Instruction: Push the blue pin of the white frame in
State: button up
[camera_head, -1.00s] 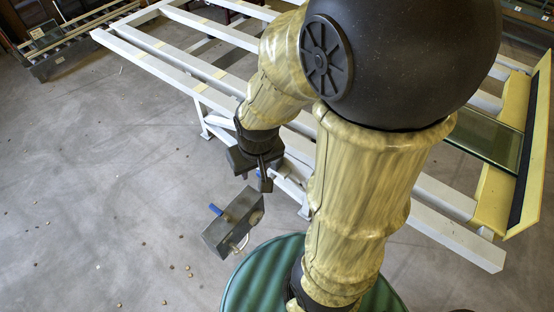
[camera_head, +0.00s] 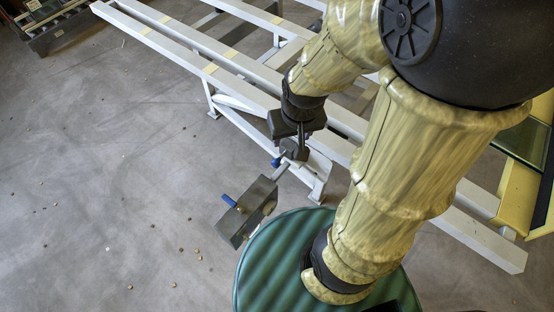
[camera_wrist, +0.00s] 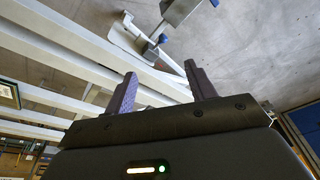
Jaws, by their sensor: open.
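The white frame (camera_head: 190,58) is a long tilting table of white beams running across the head view. A blue pin (camera_head: 277,162) shows at a dark block by the frame's near leg, just below my gripper. In the wrist view a blue pin (camera_wrist: 162,38) shows at a white bracket, ahead of and between my fingertips with a gap. My gripper (camera_head: 301,138) is open and empty, pointing down beside the frame; its two dark fingers (camera_wrist: 160,75) stand apart in the wrist view. How far the pin sticks out is too small to tell.
A grey metal box (camera_head: 247,210) with a blue handle (camera_head: 229,200) is near the frame's leg. My green round base is below it. A yellow-edged glass rack (camera_head: 530,165) is at the right.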

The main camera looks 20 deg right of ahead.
jog(key=w+f+m+y+b, duration=0.1)
jog(key=w+f+m+b, duration=0.1)
jog(key=w+f+m, duration=0.4)
jog(key=m+b, duration=0.3)
jog(key=m, duration=0.4)
send_over(277, 160)
jog(key=s+d, duration=0.1)
jog(key=s, duration=0.2)
jog(key=s+d+f+x, duration=0.1)
jog(key=s+x, duration=0.1)
jog(key=x, duration=0.9)
jog(key=shift+s+d+r+g, duration=0.15)
jog(key=shift+s+r+g, duration=0.1)
jog(key=shift+s+g, duration=0.05)
jog(key=w+f+b, duration=0.1)
jog(key=f+b, duration=0.1)
jog(key=f, duration=0.3)
jog(key=w+a+f+b, duration=0.1)
jog(key=f+b, duration=0.1)
jog(key=f, duration=0.4)
jog(key=w+f+b, duration=0.1)
jog(key=f+b, duration=0.1)
jog(key=f, duration=0.4)
jog(key=shift+a, duration=0.2)
grip_shut()
